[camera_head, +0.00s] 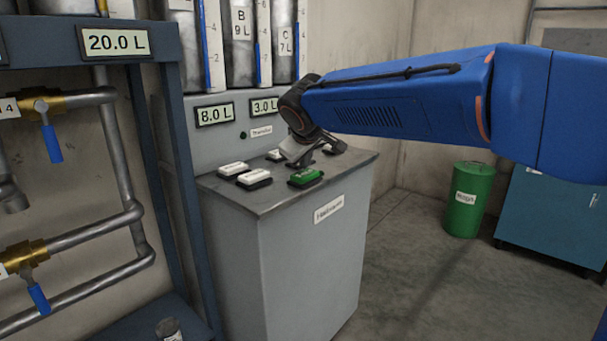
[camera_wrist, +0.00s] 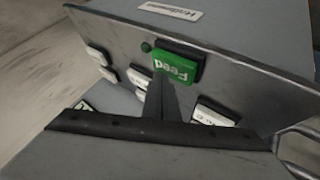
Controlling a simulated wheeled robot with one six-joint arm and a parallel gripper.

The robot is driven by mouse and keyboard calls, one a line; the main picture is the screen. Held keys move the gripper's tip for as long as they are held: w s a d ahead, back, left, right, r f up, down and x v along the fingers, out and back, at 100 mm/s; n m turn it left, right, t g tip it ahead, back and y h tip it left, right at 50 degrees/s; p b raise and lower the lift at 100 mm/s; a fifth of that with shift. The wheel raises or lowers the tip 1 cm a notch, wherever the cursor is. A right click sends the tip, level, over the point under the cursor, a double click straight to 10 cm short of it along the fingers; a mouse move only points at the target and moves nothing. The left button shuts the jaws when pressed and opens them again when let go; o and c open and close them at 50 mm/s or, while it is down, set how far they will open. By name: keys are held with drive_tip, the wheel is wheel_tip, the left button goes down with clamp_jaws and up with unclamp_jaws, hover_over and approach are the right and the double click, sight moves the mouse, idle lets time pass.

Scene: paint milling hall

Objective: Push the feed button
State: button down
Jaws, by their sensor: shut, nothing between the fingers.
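In the wrist view the green button (camera_wrist: 180,66) reads "Feed". My gripper (camera_head: 300,163) is shut and empty, pointing down just behind the button. In the wrist view the tip of my gripper (camera_wrist: 158,80) overlaps the lower left edge of the button. I cannot tell whether it touches it.
Several white buttons (camera_head: 254,179) sit around the green one on the console. Displays reading 8.0 L (camera_head: 214,114) and 3.0 L (camera_head: 265,105) are on the panel behind. Pipes with blue-handled valves (camera_head: 52,143) stand at left. A green drum (camera_head: 468,200) stands at right.

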sight(305, 175)
wheel_tip(305, 175, up, 6)
idle(0.8)
drive_tip(key=s+d+f+m+g, duration=0.1)
drive_tip(key=s+d+f, duration=0.2)
drive_tip(key=s+d, duration=0.3)
drive_tip(key=s+d+f+m+g+h, duration=0.1)
drive_tip(key=s+d+f+m, duration=0.2)
drive_tip(key=d, duration=0.6)
drive_tip(key=s+d+f, duration=0.3)
drive_tip(key=s+d, duration=0.3)
drive_tip(key=d, duration=0.1)
drive_tip(key=s+d+f+m+g, duration=0.1)
drive_tip(key=s+d+f+m, duration=0.2)
drive_tip(key=s+f, duration=0.6)
drive_tip(key=s+d+f+m+g, duration=0.1)
drive_tip(key=s+d+f, duration=0.6)
drive_tip(key=s, duration=0.7)
drive_tip(key=shift+s+d+f+m, duration=0.2)
drive_tip(key=shift+s+f+m, duration=0.05)
drive_tip(key=shift+f+m, duration=0.7)
